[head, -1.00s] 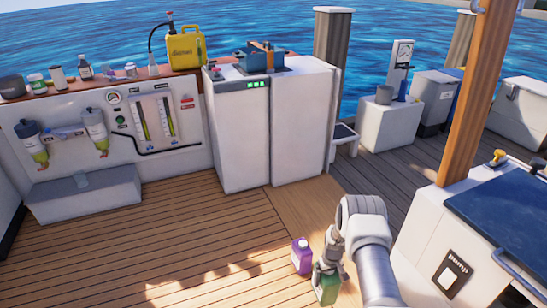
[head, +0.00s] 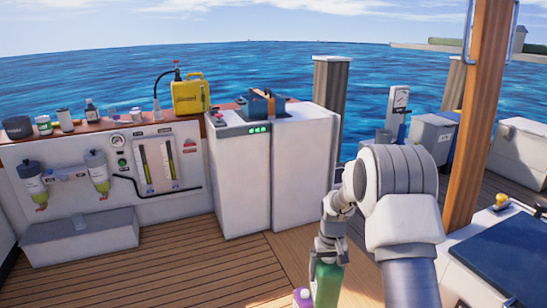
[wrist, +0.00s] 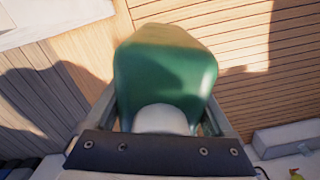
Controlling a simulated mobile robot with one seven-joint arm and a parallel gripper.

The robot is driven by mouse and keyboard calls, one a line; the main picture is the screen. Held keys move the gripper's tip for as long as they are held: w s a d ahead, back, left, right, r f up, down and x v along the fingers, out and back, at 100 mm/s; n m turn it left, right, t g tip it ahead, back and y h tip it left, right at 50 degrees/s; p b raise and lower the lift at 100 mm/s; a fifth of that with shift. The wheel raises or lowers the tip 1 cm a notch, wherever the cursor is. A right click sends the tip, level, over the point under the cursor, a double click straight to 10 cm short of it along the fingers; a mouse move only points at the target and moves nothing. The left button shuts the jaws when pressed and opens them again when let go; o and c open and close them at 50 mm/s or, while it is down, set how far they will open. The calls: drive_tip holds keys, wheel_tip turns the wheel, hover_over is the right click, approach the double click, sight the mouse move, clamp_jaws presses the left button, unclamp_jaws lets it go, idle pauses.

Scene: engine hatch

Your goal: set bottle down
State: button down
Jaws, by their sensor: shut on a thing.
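A green bottle (head: 327,284) with a white cap is held in my gripper (head: 329,250) at the lower middle of the head view. In the wrist view the green bottle (wrist: 165,72) fills the space between the two fingers, with its pale cap toward the camera and deck planks beyond it. My gripper is shut on the bottle. The bottle's base is cut off or out of sight in the head view, so I cannot tell its height above the deck. A purple bottle (head: 302,298) shows only its top beside it, at the bottom edge.
White cabinets (head: 240,180) stand ahead, with a blue device (head: 262,104) on top. A yellow jerrycan (head: 188,95) and small containers stand on the left ledge. A grey step box (head: 80,237) sits below. A wooden post (head: 478,120) stands right. The wooden deck (head: 190,268) is open at left.

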sight(326, 267)
drive_tip(key=shift+m, duration=0.3)
drive_tip(key=s+r, duration=0.1)
drive_tip(key=r, duration=0.1)
drive_tip(key=s+r, duration=0.1)
drive_tip(key=r, duration=0.2)
drive_tip(key=s+a+r, duration=0.1)
drive_tip(key=r, duration=0.1)
drive_tip(key=shift+s+a+r, duration=0.1)
drive_tip(key=shift+r, duration=0.15)
drive_tip(key=s+r+p, duration=0.4)
drive_tip(key=r+p, duration=0.6)
drive_tip(key=p, duration=0.2)
drive_tip(key=s+r+p, duration=0.4)
drive_tip(key=r+p, duration=0.7)
drive_tip(key=p, duration=0.2)
drive_tip(key=shift+s+r, duration=0.2)
drive_tip(key=shift+s, duration=0.15)
